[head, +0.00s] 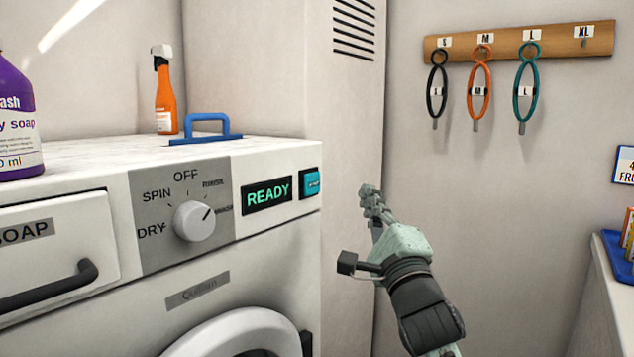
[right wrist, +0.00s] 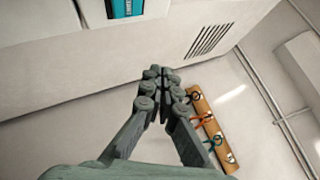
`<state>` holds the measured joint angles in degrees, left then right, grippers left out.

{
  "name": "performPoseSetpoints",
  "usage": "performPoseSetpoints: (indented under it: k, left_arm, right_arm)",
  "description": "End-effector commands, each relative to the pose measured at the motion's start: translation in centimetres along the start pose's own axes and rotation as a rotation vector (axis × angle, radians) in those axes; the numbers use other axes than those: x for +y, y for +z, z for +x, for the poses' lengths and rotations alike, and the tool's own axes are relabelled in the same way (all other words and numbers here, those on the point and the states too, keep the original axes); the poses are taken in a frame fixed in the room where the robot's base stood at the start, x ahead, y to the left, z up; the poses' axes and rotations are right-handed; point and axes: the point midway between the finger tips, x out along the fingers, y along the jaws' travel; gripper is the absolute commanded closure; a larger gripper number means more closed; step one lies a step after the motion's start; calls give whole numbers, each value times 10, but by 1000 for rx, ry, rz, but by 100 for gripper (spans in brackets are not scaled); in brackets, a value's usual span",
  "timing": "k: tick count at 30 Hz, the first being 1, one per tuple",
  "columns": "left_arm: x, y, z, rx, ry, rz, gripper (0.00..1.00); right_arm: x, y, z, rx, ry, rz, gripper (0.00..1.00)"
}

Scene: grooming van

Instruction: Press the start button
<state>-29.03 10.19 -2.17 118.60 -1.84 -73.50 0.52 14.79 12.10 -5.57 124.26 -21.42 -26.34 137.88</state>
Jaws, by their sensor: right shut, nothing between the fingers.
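The start button (head: 311,184) is a teal square in a dark frame at the right end of the washer's front panel. Its small lettering is hard to read. It also shows at the top of the right wrist view (right wrist: 122,8). The panel display (head: 266,195) reads READY in green. The dial (head: 194,221) points to the upper right. My right gripper (head: 368,190) is shut and empty, to the right of the button and apart from it. In the right wrist view its fingertips (right wrist: 160,75) meet, below and right of the button. My left gripper is not in view.
A purple soap bottle (head: 15,125), an orange spray bottle (head: 164,95) and a blue-handled tool (head: 207,128) stand on the washer top. A wooden rack (head: 580,41) with looped bands hangs on the wall. A blue tray (head: 612,252) is at the right edge.

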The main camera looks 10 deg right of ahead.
Motion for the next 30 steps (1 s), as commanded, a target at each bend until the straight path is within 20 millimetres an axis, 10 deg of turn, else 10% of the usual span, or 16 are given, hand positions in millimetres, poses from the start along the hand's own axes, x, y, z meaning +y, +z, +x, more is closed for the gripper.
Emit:
performPoseSetpoints:
  k: [17,30]
  left_arm:
    - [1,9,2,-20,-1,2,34]
    - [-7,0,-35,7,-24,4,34]
  right_arm:
    - [10,9,12,0,0,4,100]
    - [40,38,52,2,0,6,100]
